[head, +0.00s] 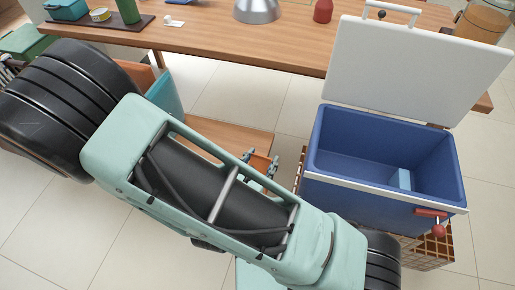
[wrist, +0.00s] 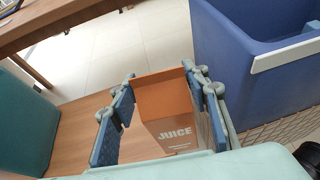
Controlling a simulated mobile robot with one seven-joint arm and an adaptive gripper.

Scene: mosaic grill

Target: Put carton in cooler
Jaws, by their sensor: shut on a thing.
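An orange carton marked JUICE (wrist: 165,112) is between the blue fingers of my gripper (wrist: 160,82) in the wrist view, which are shut on it. In the head view a bit of the orange carton (head: 259,165) shows between the fingertips of my gripper (head: 261,163), over a low wooden surface. I cannot tell whether the carton touches that surface. The blue cooler (head: 345,207) stands to the right of my gripper with its white lid (head: 415,70) raised open. The cooler also shows at upper right in the wrist view (wrist: 235,70).
The low wooden surface (head: 235,143) is partly hidden by my arm. A light blue block (head: 402,179) lies inside the cooler, which is otherwise mostly empty. The cooler sits on a wire-mesh crate (head: 428,255). A long wooden table (head: 230,38) with several items stands behind. A teal bin (wrist: 25,125) is at left.

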